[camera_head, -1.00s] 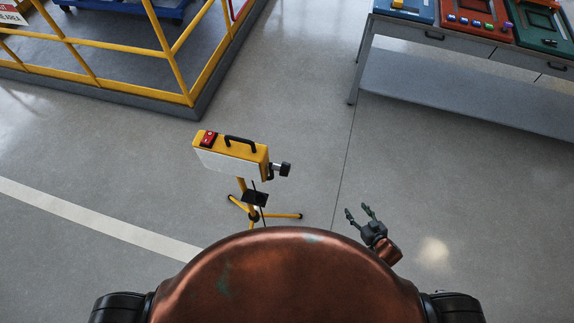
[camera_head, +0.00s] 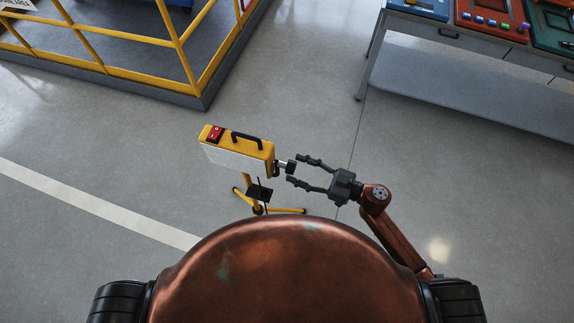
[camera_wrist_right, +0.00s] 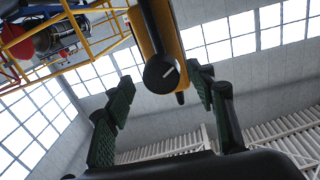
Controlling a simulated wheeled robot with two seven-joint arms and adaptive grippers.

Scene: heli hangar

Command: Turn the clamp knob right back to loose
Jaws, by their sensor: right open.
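The clamp knob (camera_head: 291,167) is a black cylinder on the right side of a yellow work lamp (camera_head: 262,148), which stands on a yellow tripod. My right gripper (camera_head: 297,169) is open, pointing left, with its fingertips close to the knob. In the right wrist view the round knob (camera_wrist_right: 161,74) with a white line on its face shows ahead, between and beyond the open fingers (camera_wrist_right: 160,92). I cannot tell whether a finger touches it. My left gripper is not in view.
A yellow railing (camera_head: 180,45) on a raised platform stands at the upper left. A grey workbench (camera_head: 470,95) with coloured panels stands at the upper right. The floor between them is clear. A red switch box (camera_head: 215,133) and a black handle sit on the lamp's top.

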